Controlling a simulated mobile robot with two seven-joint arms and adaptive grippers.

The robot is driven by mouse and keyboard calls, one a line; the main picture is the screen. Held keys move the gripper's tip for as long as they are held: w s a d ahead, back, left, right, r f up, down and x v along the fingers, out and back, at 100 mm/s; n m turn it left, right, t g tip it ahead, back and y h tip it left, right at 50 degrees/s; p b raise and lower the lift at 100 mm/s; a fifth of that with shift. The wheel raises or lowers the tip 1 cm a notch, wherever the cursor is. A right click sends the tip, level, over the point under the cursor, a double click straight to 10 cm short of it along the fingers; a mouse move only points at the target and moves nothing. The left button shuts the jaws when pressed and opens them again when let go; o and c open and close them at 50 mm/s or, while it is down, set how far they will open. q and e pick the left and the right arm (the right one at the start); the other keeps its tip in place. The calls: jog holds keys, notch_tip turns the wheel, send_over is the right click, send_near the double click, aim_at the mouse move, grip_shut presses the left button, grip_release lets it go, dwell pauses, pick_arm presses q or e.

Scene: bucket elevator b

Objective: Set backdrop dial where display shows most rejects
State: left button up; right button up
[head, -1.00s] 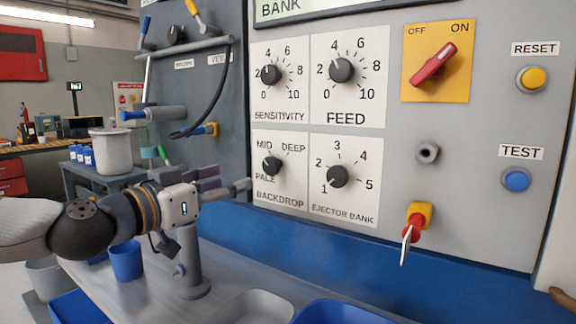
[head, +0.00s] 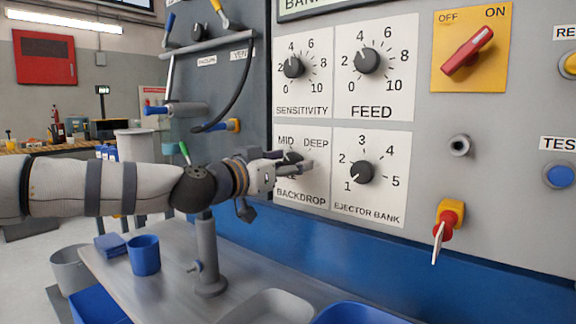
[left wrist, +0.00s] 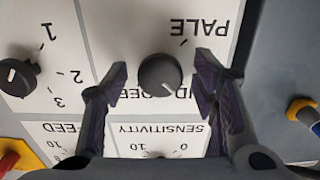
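The backdrop dial (left wrist: 160,76) is a round black knob on the panel, with MID, DEEP and PALE around it. In the left wrist view, which shows the panel upside down, its white mark points to the lower right, on the MID side. My left gripper (head: 300,162) is at the dial and mostly covers it in the head view. In the left wrist view its fingers (left wrist: 161,78) are open, one on each side of the knob, with gaps visible. The display (head: 312,9) is nearly all cut off at the top; its reading cannot be seen. My right gripper is not in view.
The sensitivity dial (head: 293,67), feed dial (head: 367,61) and ejector bank dial (head: 362,172) surround the backdrop dial. A red OFF/ON switch (head: 467,52) and red-and-yellow key switch (head: 446,222) are to the right. A grey post (head: 207,255) stands below my left arm.

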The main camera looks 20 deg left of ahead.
pick_arm(q)
jog(key=c, duration=1)
jog(key=shift+n, duration=0.3)
jog(key=n, duration=0.8)
jog(key=shift+d+n+b, duration=0.1)
jog(key=shift+n+b, duration=0.25)
jog(key=shift+n, duration=3.85)
